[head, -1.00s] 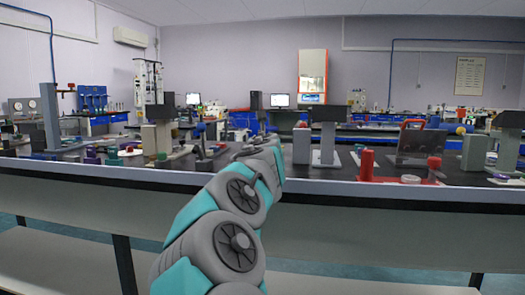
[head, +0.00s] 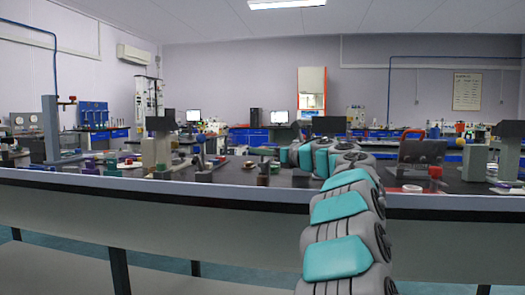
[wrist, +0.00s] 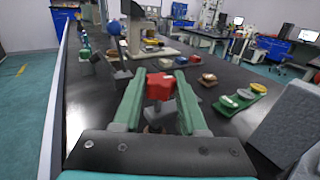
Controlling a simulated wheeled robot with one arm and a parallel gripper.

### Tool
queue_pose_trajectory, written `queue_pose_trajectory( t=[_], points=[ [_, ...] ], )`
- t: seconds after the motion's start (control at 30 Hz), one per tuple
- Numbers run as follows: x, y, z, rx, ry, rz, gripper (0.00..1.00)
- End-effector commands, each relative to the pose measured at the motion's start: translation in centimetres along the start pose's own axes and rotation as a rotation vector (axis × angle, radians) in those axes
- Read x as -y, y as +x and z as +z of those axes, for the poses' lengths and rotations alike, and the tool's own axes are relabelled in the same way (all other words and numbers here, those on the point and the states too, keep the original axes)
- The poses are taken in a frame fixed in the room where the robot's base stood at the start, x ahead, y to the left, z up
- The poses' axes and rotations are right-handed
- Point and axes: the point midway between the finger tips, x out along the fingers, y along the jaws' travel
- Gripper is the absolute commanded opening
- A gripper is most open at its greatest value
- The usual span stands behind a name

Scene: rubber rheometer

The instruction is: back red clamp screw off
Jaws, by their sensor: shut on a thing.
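A red star-shaped screw knob (wrist: 159,86) is between the two green fingers of my gripper (wrist: 158,76) in the wrist view. My gripper is shut on this knob. I cannot tell whether the screw is still seated in a clamp. In the head view my gripper (head: 256,152) points left over the bench, and the knob in it is too small to make out.
The dark bench (wrist: 98,100) holds a grey stand (wrist: 135,40), a blue ball (wrist: 114,28) and small blocks. A green tray with coloured discs (wrist: 240,98) lies at the right. A large grey block (wrist: 290,125) stands at the near right.

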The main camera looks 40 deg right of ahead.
Motion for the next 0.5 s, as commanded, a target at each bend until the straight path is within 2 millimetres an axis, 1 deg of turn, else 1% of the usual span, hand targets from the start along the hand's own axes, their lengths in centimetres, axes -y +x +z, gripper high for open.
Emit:
queue_pose_trajectory(
  t=[0.2,0.5],
  points=[
    [0.1,0.08,-0.06,0.0,0.001,0.072,0.0],
    [0.03,0.08,-0.1,0.0,0.002,0.114,0.0]
  ],
)
